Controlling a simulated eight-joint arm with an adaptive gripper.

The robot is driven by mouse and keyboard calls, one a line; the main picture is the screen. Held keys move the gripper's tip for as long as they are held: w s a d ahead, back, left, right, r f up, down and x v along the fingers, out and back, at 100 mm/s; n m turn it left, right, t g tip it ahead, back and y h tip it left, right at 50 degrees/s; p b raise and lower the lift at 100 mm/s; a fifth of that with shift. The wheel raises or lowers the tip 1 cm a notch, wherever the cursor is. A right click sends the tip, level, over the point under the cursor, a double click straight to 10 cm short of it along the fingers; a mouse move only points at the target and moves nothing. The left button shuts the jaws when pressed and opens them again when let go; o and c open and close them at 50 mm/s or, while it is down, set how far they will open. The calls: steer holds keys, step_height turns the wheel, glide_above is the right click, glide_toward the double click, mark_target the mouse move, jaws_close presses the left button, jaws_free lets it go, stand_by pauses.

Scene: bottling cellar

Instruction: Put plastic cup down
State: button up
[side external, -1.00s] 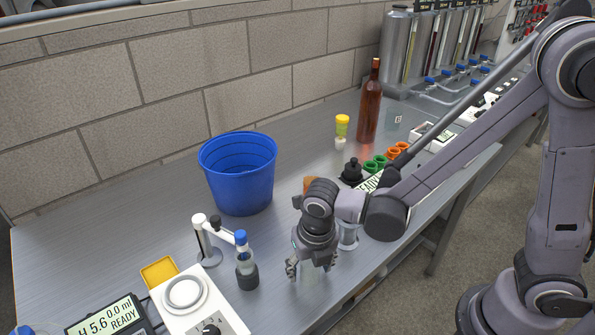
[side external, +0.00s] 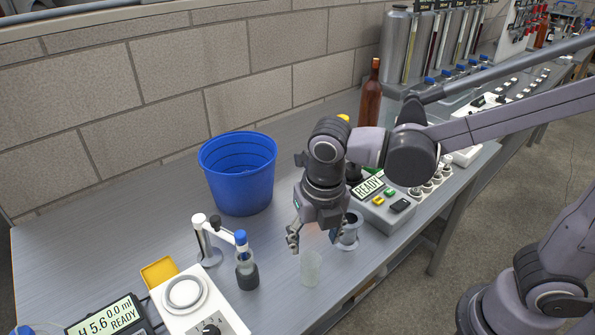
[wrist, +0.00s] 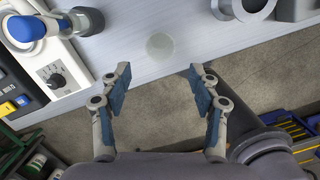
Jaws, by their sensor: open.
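The plastic cup (side external: 311,268) is clear and frosted. It stands upright on the grey metal bench near its front edge. In the wrist view the cup (wrist: 160,46) shows from above as a pale round shape on the bench, ahead of the fingertips. My gripper (side external: 315,236) is above the cup and apart from it. In the wrist view my gripper (wrist: 158,75) has its two blue-padded fingers spread wide with nothing between them.
A blue bucket (side external: 237,180) stands behind, to the left. A bottle with a blue cap (side external: 246,270) and a white stirrer plate (side external: 200,308) are left of the cup. A grey metal holder (side external: 350,235) is close on the right. The bench front edge (side external: 340,298) is near.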

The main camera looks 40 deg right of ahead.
steer(key=s+d+r+m+t, duration=0.1)
steer(key=d+m, duration=0.6)
steer(key=m, duration=0.8)
steer(key=s+d+r+m+t, duration=0.1)
steer(key=d+m+t, duration=0.3)
steer(key=m, duration=1.2)
steer(key=d+r, duration=0.1)
steer(key=d, duration=0.3)
steer(key=shift+d+r+t+y, duration=0.25)
steer(key=shift+d+t+y, duration=0.05)
steer(key=shift+y, duration=0.1)
